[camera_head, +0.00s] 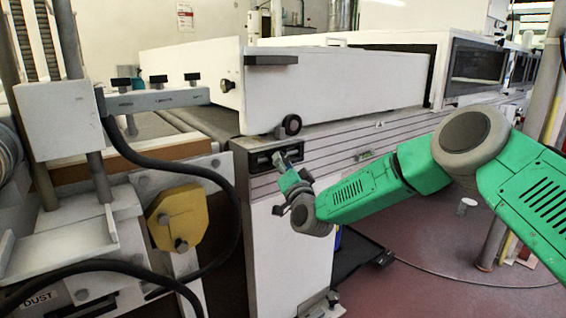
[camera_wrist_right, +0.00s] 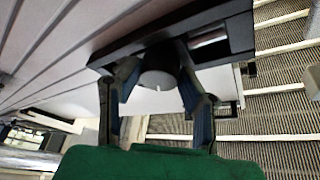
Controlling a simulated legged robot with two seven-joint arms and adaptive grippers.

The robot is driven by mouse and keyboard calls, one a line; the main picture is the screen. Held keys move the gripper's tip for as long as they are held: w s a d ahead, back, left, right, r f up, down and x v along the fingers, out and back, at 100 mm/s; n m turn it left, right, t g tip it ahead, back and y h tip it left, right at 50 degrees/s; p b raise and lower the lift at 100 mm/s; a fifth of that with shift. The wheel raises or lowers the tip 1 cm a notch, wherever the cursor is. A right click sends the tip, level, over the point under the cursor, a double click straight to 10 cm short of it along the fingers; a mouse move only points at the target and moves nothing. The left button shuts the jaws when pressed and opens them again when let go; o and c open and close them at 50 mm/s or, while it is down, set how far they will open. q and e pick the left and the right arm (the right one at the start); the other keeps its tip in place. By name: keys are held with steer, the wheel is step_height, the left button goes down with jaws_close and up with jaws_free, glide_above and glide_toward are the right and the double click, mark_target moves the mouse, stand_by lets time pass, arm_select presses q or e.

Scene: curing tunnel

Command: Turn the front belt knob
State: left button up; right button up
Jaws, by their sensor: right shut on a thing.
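The front belt knob (camera_wrist_right: 158,78) is a dark, rounded knob on a black recessed panel, seen in the right wrist view. The two fingers of my right gripper (camera_wrist_right: 155,92) stand on either side of it and are shut on it. In the head view my right gripper (camera_head: 281,160) reaches the black panel (camera_head: 262,158) on the front of the white machine. There the gripper mostly hides the knob. My left gripper is in neither view.
A machine with a yellow part (camera_head: 178,217) and black hoses stands at left. Open reddish floor (camera_head: 430,270) lies at right.

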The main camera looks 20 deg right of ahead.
steer(key=shift+d+r+m, duration=0.15)
steer(key=shift+d+m, duration=0.05)
steer(key=shift+m, duration=0.5)
steer(key=shift+h, duration=0.4)
steer(key=o, duration=1.1)
steer(key=shift+w, duration=0.1)
steer(key=v, duration=1.2)
steer(key=shift+d, duration=0.1)
